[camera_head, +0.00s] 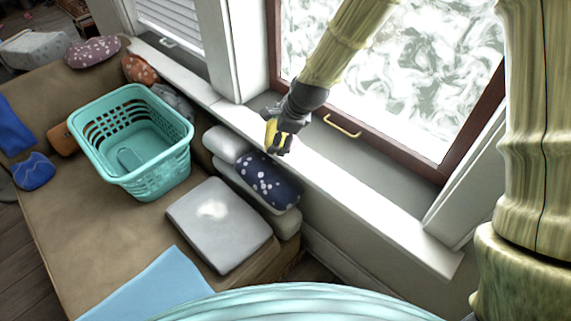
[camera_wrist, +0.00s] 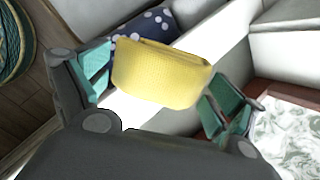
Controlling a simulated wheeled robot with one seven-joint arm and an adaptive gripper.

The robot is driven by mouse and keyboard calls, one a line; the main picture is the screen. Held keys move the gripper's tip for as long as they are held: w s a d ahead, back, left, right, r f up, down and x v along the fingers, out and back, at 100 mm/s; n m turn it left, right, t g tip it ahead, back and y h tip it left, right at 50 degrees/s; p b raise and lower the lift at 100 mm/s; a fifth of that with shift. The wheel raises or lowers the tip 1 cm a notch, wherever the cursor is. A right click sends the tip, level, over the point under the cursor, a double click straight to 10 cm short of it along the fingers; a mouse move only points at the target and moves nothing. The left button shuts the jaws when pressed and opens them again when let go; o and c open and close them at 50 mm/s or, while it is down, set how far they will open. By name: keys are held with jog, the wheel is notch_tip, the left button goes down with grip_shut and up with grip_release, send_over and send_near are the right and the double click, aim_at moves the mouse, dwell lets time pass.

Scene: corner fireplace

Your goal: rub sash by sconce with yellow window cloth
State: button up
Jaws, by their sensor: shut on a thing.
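My gripper (camera_head: 277,140) is shut on the yellow window cloth (camera_head: 272,132), above the white window sill. In the wrist view the yellow cloth (camera_wrist: 158,74) spans between the two teal-padded fingers (camera_wrist: 152,88). The window sash (camera_head: 385,150) has a reddish-brown frame around frosted, swirled glass, with a brass handle (camera_head: 342,126) on its lower rail. The cloth is to the left of the handle and looks apart from the sash. Part of the sash also shows at the lower right of the wrist view (camera_wrist: 296,122). I cannot make out a sconce.
The white sill (camera_head: 370,210) runs beneath the window. A brown bench (camera_head: 70,210) holds a teal laundry basket (camera_head: 165,180), a grey cushion (camera_head: 225,240) and a navy dotted pillow (camera_head: 265,182). A second window with white blinds (camera_head: 172,22) is at the upper left.

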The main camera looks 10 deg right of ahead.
jog(key=w+d+r+m+t+h+b, duration=0.1)
jog(key=w+d+r+m+t+h, duration=0.5)
jog(key=w+r+m+t, duration=0.3)
jog(key=s+d+r+m+g+h+b, duration=0.1)
jog(key=d+r+m+g+h+b, duration=0.1)
jog(key=d+r+m+h, duration=0.8)
jog(key=shift+n+h, duration=0.4)
jog(key=shift+h, duration=0.4)
jog(key=w+d+p, duration=0.2)
jog(key=w+p, duration=0.1)
jog(key=shift+w+d+r, duration=0.15)
jog(key=shift+d+r, duration=0.2)
jog(key=shift+r, duration=0.05)
jog(key=shift+b+x, duration=0.55)
jog(key=shift+x, duration=0.4)
